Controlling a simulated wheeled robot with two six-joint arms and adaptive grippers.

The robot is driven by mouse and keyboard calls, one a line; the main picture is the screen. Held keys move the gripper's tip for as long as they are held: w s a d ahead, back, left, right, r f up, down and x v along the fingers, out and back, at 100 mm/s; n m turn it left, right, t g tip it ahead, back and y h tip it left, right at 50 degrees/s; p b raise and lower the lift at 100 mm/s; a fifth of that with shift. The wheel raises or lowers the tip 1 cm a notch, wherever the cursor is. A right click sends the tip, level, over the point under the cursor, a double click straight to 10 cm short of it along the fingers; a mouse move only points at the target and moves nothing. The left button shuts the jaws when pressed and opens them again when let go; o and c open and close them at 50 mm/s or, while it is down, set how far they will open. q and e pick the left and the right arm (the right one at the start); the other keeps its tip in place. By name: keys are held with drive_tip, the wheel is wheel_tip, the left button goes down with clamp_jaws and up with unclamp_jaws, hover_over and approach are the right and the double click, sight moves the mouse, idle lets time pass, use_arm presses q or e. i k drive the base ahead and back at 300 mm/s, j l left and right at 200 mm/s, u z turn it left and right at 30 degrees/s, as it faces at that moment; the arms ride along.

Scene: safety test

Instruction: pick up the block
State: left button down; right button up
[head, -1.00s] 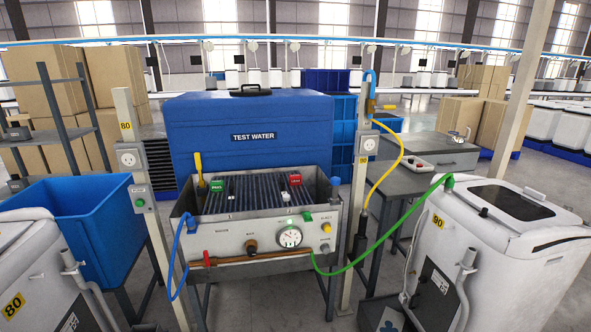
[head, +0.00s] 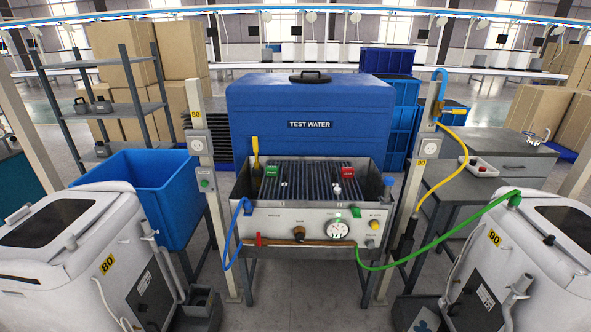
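No single block stands out as the one meant. A green block-like piece marked with small text (head: 270,171) sits on the left part of the dark ribbed rack in the metal test basin (head: 300,218). A similar red piece (head: 347,171) sits on the right part of the rack. Small pale pieces also lie on the rack, too small to make out. Neither of my grippers shows in the head view.
A blue tank labelled TEST WATER (head: 310,108) stands behind the basin. White machines stand at left (head: 95,250) and right (head: 530,265). A blue bin (head: 150,190) is at left. Blue, green (head: 440,240) and yellow hoses hang around the basin. Grey floor shows in front.

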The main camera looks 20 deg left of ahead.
sight(346, 172)
drive_tip(key=i+u, duration=0.4)
drive_tip(key=i+l+u, duration=0.1)
drive_tip(key=u, duration=0.25)
drive_tip(key=i+l+u, duration=0.25)
drive_tip(key=i+u, duration=0.15)
